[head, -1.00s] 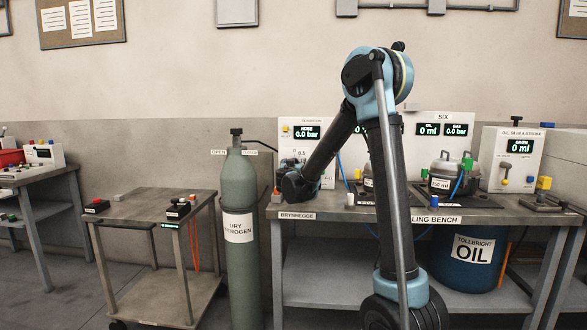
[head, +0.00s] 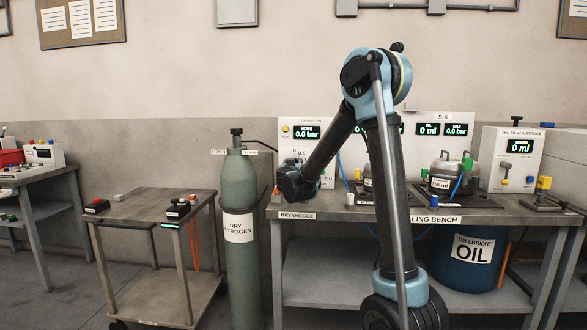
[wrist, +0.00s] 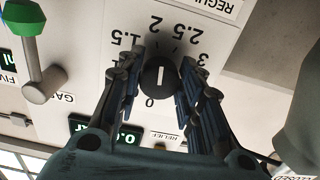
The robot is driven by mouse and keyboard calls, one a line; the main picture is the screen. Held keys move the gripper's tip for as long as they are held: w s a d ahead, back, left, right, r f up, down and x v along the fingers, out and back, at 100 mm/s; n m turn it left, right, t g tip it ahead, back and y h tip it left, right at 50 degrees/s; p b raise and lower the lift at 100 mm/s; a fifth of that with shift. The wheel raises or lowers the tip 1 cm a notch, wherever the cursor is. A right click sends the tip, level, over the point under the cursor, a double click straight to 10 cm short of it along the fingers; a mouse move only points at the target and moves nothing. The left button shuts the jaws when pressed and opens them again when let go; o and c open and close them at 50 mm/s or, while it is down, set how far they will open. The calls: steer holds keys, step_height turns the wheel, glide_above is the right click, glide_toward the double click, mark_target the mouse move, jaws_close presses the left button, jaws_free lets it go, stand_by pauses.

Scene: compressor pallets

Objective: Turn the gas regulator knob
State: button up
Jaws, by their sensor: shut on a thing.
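The gas regulator knob (wrist: 160,78) is round and black with a white line, set on a white panel (wrist: 100,75) with a printed number scale. The wrist view shows the panel upside down, and the line looks about upright there. My gripper (wrist: 160,69) is shut on the knob, with one dark finger on each side. In the head view the regulator panel (head: 286,152) stands at the bench's left end and its display (head: 307,132) reads 0.0 bar. My gripper's end (head: 298,184) is in front of it, and the knob is hidden there.
A green nitrogen cylinder (head: 238,185) stands left of the bench (head: 298,214). A cart (head: 150,205) is farther left. Compressors (head: 441,172) and an oil drum (head: 466,262) are to the right. A green-capped lever (wrist: 38,70) sticks out near the knob.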

steer(key=n, duration=2.5)
steer(key=shift+d+r+n, duration=0.1)
steer(key=shift+d+n, duration=0.05)
steer(key=shift+n, duration=0.25)
stand_by(0.4)
steer(key=o, duration=1.1)
